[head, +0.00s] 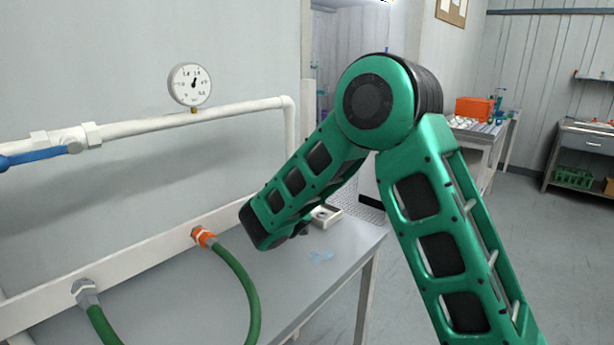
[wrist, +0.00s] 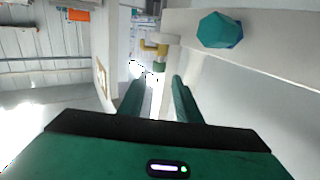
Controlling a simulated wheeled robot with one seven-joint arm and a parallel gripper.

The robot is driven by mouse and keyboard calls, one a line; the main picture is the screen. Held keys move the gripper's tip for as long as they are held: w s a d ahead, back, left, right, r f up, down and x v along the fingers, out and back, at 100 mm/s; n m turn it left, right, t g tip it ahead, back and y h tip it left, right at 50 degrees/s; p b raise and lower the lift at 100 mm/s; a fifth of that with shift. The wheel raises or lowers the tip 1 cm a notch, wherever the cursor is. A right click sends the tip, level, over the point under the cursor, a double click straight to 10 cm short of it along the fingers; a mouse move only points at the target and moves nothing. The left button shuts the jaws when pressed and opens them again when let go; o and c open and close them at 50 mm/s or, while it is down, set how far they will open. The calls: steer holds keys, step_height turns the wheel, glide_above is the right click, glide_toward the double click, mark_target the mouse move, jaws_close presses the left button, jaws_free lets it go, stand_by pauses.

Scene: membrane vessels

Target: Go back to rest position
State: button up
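My green arm stands in the head view, its elbow raised in the middle and its forearm slanting down to the left over the grey bench (head: 345,245). My gripper is mostly hidden behind the forearm there. In the wrist view my gripper (wrist: 158,92) shows two dark green fingers standing apart with a clear gap. Nothing is seen held between them.
A gauge (head: 190,85), a white pipe (head: 200,117) with a blue lever (head: 38,157), and green hoses (head: 243,285) are at left. An orange box (head: 474,109) is farther back. Floor at right is clear.

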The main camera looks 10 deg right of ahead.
steer(key=s+d+f+m+g+h, duration=0.15)
steer(key=s+d+g, duration=0.35)
steer(key=s+d, duration=0.6)
steer(key=s+d+f+m+g+h, duration=0.1)
steer(key=s+d+m+g, duration=0.4)
steer(key=d, duration=1)
steer(key=s+d+f+n+g+y, duration=0.1)
steer(key=s+f+g+y, duration=0.1)
steer(key=s, duration=0.9)
steer(key=s+d+f+n+g+y, duration=0.1)
steer(key=s+f+n+g+y, duration=0.1)
steer(key=s, duration=0.8)
steer(key=s+a+f+g+y, duration=0.1)
steer(key=s+a+y, duration=0.1)
steer(key=s, duration=0.6)
steer(key=s+a+f+n+g+y, duration=0.1)
steer(key=s+a+y, duration=0.2)
steer(key=s+a, duration=0.2)
steer(key=s, duration=0.3)
steer(key=shift+s+f+g, duration=0.15)
steer(key=shift+s+g, duration=0.05)
steer(key=shift+g, duration=0.2)
